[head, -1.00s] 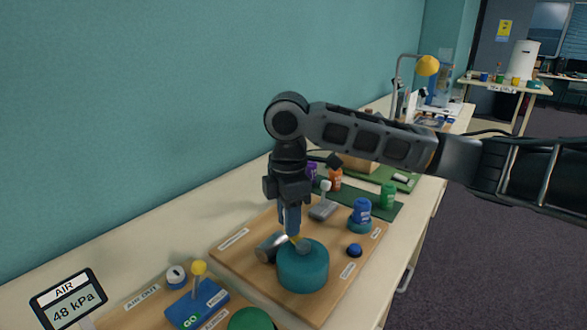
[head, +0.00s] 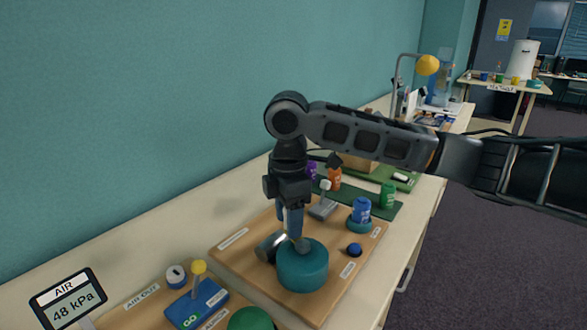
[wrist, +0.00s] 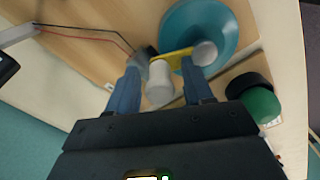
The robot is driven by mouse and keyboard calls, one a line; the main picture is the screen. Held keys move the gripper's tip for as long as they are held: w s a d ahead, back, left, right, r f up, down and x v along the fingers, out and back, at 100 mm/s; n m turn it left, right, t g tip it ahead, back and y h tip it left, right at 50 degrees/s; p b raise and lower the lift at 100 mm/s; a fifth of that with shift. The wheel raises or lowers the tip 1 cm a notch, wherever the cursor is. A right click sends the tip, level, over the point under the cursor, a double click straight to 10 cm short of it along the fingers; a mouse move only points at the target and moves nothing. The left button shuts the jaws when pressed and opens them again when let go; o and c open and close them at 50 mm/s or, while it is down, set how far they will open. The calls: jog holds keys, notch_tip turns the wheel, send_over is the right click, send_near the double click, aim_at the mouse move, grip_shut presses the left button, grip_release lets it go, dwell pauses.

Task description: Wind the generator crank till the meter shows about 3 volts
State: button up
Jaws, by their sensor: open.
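The generator is a teal drum (head: 303,270) on a wooden board (head: 340,268); its round teal body also shows in the wrist view (wrist: 222,22). In the wrist view, a yellow crank arm (wrist: 177,57) runs from the grey hub (wrist: 204,53) to a pale handle knob (wrist: 158,86). My gripper (head: 290,235) points down over the crank. It is open, with the knob between its two blue fingers and a gap on each side. In the head view, my fingers mostly hide the crank. I see no readable volt meter.
To the left, an air display (head: 68,301) reads 48 kPa, near a blue box with a yellow-knobbed lever (head: 199,268) and a green dome (head: 251,319). Red and black wires (wrist: 100,36) cross the board.

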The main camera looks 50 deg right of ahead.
jog(key=shift+r, duration=0.1)
notch_tip(320, 180, up, 9)
jog(key=p, duration=0.7)
jog(key=shift+p, duration=0.3)
jog(key=shift+a, duration=0.1)
